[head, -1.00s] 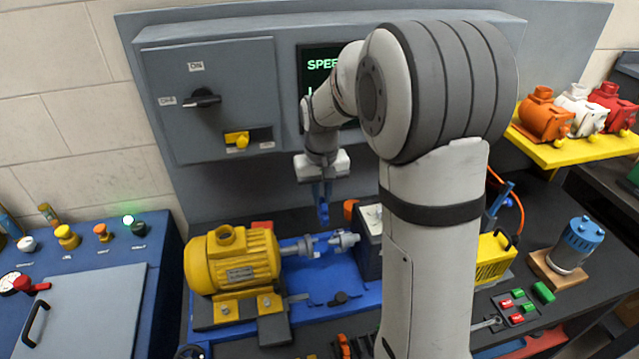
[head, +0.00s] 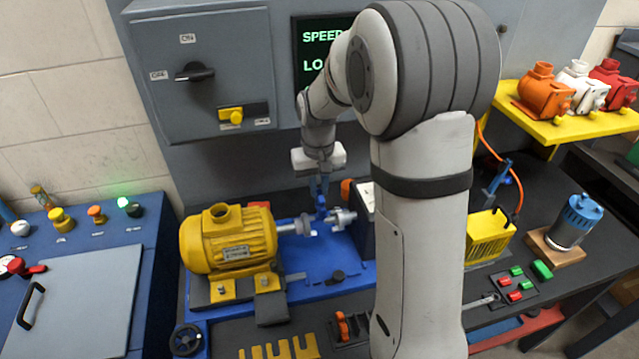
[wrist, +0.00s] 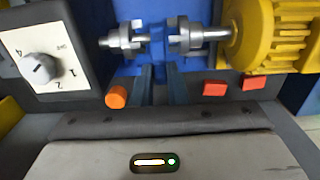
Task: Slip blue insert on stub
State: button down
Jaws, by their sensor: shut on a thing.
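My gripper (head: 320,187) points down over the bench and is shut on the small blue insert (head: 321,213). In the wrist view my gripper's dark fingers (wrist: 160,84) close on the insert (wrist: 158,62), partly hidden between them. The insert is at the gap between two silver coupling hubs. One hub (head: 303,224) is on the yellow motor's shaft; it also shows in the wrist view (wrist: 187,40). The facing hub (head: 342,218) is on a shaft stub, also in the wrist view (wrist: 130,41). I cannot tell whether the insert touches either hub.
The yellow motor (head: 228,240) stands left of the hubs on a blue base (head: 310,286). A dial box (wrist: 42,62) stands beside the stub hub. An orange knob (wrist: 116,97) and red blocks (wrist: 215,88) are close to my fingers. The wall panel (head: 200,75) is behind.

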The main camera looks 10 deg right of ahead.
jog(key=shift+f+b, duration=2.3)
jog(key=shift+f, duration=1.4)
jog(key=shift+d+r, duration=0.1)
jog(key=shift+d, duration=1.2)
jog(key=c, duration=1.4)
grip_release()
jog(key=shift+o, duration=0.2)
jog(key=shift+r, duration=0.1)
